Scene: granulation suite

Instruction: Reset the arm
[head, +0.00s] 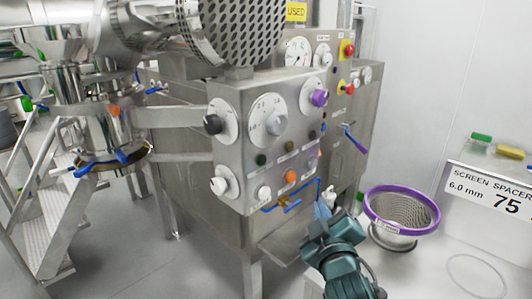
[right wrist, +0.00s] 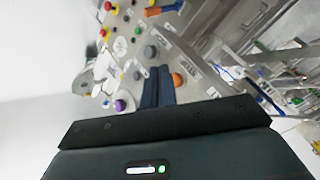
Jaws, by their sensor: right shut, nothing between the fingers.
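My right arm comes in from the bottom of the head view, and its gripper (head: 322,212) is beside the lower right corner of the steel control panel (head: 232,120). In the right wrist view the dark fingers of the gripper (right wrist: 157,88) are together, with nothing between them. They point toward the panel's knobs and buttons; whether they touch the panel I cannot tell. My left gripper is not in view.
A sieve basket with a purple rim (head: 402,190) stands right of my right arm. A sign reading "SCREEN SPACER" (head: 490,190) is at the right edge. Metal steps (head: 45,190) stand at the left.

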